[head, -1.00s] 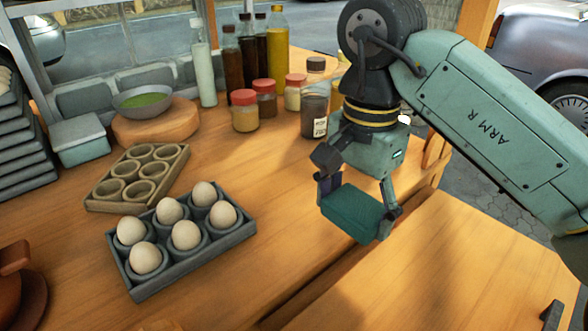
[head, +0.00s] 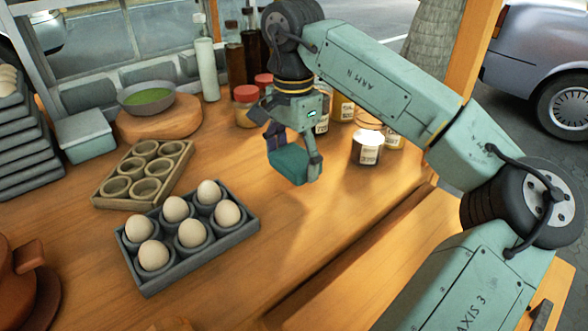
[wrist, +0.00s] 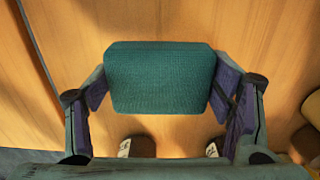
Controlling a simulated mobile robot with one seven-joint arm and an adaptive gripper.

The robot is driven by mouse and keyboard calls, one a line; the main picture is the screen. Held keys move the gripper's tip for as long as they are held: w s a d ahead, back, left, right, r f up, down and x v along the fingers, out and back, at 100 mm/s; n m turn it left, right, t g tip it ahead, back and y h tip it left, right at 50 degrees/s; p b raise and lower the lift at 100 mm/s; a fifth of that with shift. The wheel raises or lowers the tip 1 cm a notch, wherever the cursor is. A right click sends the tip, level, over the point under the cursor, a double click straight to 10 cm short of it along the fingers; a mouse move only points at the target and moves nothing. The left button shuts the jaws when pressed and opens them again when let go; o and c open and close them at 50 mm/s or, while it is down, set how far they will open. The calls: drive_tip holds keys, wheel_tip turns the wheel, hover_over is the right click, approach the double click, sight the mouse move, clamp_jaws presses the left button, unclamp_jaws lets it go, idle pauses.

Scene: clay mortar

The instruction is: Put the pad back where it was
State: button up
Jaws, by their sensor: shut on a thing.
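The pad is a teal, block-shaped cushion (head: 288,165) with a woven-looking face. My gripper (head: 293,150) is shut on it, one finger on each side. In the wrist view the pad (wrist: 160,77) sits level between the purple finger pads of my gripper (wrist: 160,85). Bare wood shows around it. In the head view it hangs over the wooden counter (head: 330,215), to the right of the egg tray. I cannot tell exactly how high above the wood it is.
A grey tray (head: 250,232) holds several eggs. An empty tan tray (head: 108,190) lies behind it. Bottles and jars, including a labelled jar (head: 367,148), stand behind and beside my gripper. A green-filled bowl (head: 147,97) sits on a round board. The counter right of the egg tray is clear.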

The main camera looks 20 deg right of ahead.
sight(294, 157)
drive_tip(key=shift+f, duration=1.75)
drive_tip(key=shift+f, duration=0.2)
drive_tip(key=o, duration=1.1)
drive_tip(key=shift+r, duration=0.1)
wheel_tip(294, 157, up, 12)
drive_tip(key=shift+r, duration=0.15)
